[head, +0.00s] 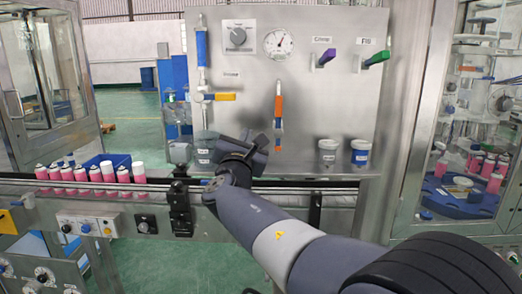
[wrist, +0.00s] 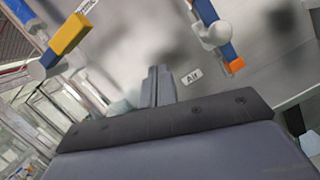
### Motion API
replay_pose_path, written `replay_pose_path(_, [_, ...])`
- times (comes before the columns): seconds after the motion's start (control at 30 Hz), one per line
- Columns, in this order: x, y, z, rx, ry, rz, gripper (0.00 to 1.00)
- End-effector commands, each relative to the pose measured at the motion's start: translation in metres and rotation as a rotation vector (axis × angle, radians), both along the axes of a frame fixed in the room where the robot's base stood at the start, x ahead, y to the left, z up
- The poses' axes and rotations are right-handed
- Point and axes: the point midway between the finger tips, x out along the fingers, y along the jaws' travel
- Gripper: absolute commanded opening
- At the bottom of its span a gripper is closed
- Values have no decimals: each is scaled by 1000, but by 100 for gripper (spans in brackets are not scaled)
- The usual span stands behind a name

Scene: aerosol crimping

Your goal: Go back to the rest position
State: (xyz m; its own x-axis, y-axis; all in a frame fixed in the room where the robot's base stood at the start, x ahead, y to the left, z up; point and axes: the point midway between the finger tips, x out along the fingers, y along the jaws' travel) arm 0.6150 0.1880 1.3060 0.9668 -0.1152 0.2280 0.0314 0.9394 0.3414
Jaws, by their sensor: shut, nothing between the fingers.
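My gripper (head: 247,136) is in front of the lower part of the steel panel (head: 345,100) in the head view, above the conveyor's rear rail. In the wrist view my gripper (wrist: 157,84) shows its two fingers together, with nothing between them. The fingers point toward the panel, near a label reading "Air" (wrist: 192,76). My arm reaches in from the lower right of the head view. I cannot tell the exact gap between fingertips and panel.
The panel has a yellow-handled valve (head: 222,97), an orange-handled valve (head: 278,106), a purple lever (head: 327,57), a green lever (head: 376,59) and a gauge (head: 279,43). Pink cans (head: 80,175) line the conveyor at left. Two cups (head: 328,153) (head: 360,153) sit right of my gripper.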

Motion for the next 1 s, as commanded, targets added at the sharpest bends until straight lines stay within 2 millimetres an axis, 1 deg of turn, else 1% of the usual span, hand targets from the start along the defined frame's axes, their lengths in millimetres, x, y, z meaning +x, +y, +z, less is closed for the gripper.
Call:
replay_pose_path(0.1, [0,-1,-5,-86,4,-1,0])
replay_pose_path(0.3, [0,-2,-12,-167,7,0,0])
replay_pose_path(0.77, [0,-4,-14,-178,8,-3,0])
replay_pose_path(0.87, [0,-9,-16,-160,15,-12,0])
replay_pose_path(1.0, [-2,-26,-23,-107,36,-38,0])
